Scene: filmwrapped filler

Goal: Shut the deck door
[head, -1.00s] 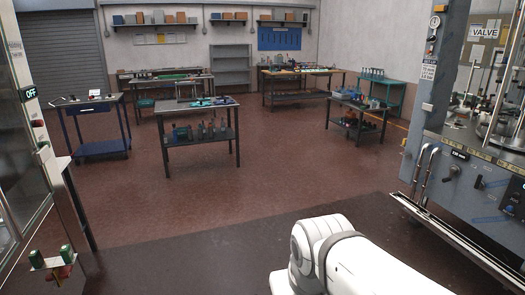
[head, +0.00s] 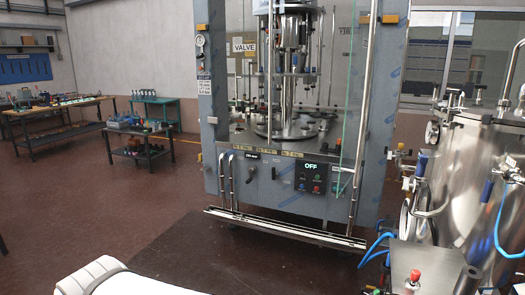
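The filler machine (head: 213,130) stands in the middle of the head view, with a grey frame around a steel deck (head: 225,137) and a round carousel. A clear glass panel with a green-tinted edge (head: 366,105), apparently the deck door, shows at the right of the deck opening. It seems to stand out from the machine towards me, so the front of the deck looks uncovered. Its exact angle is hard to tell through the clear glass. My gripper is out of view; only a white link of my arm shows at the bottom left.
A control panel (head: 311,179) reading OFF sits below the deck. A steel rail (head: 285,229) juts out low in front. A steel tank (head: 475,170) with blue hoses and valves crowds the right. Workbenches (head: 60,113) stand at the back left. Open floor lies at left.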

